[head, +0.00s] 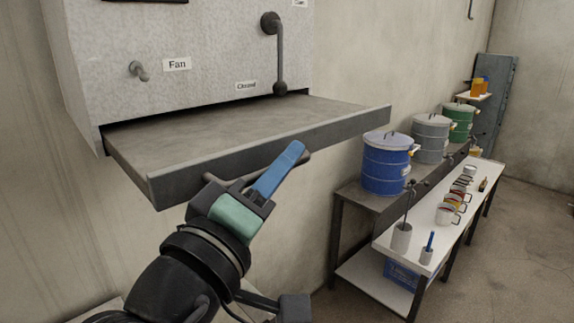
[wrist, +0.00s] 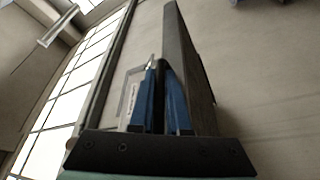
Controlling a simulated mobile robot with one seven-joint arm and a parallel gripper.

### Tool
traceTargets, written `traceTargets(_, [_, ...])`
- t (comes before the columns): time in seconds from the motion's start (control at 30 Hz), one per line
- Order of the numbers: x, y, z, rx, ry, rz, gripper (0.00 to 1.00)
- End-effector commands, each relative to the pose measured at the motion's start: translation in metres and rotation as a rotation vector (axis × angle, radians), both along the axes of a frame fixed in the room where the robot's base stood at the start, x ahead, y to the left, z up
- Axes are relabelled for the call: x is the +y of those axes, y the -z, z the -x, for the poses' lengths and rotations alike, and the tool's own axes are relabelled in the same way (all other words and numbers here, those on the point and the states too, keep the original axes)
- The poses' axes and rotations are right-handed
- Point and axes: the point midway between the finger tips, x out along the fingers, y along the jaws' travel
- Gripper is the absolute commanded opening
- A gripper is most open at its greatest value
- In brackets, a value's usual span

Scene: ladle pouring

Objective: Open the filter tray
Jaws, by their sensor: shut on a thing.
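The filter tray (head: 230,125) is a flat grey tray with a raised front edge. In the head view it sticks well out of the slot at the bottom of the pale grey cabinet (head: 100,60). Its bar handle (head: 304,157) runs along the front. My gripper (head: 291,152) has its blue fingers shut on this handle, near the middle of the tray's front. In the wrist view the fingers (wrist: 160,68) close around the dark bar, beside the tray's front panel (wrist: 184,50). The fingers partly hide the handle.
The cabinet carries a Fan knob (head: 138,70) and a lever (head: 275,55). To the right, a bench (head: 350,197) holds blue (head: 386,168), grey and green drums. A lower white table (head: 440,228) holds several mugs and cups. Open floor (head: 520,240) lies at the right.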

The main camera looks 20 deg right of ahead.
Motion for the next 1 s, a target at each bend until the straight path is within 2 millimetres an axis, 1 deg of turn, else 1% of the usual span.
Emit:
traceTargets(0.27, [0.001,0.001,0.0,0.002,-0.002,0.0,0.0])
traceTargets(0.3, [0.001,0.001,0.0,0.002,-0.002,0.0,0.2])
traceTargets(0.33, [0.001,0.001,0.0,0.002,-0.002,0.0,0.26])
traceTargets(0.37, [0.001,0.001,0.0,0.002,-0.002,0.0,0.27])
traceTargets(0.63, [0.001,0.0,0.0,0.001,-0.001,0.001,0.27])
traceTargets(0.73, [0.005,0.003,0.003,0.0,-0.001,0.002,0.27])
traceTargets(0.87, [0.02,0.009,0.015,-0.001,-0.005,0.001,0.27])
traceTargets(1.0, [0.044,0.018,0.034,-0.002,-0.008,0.0,0.27])
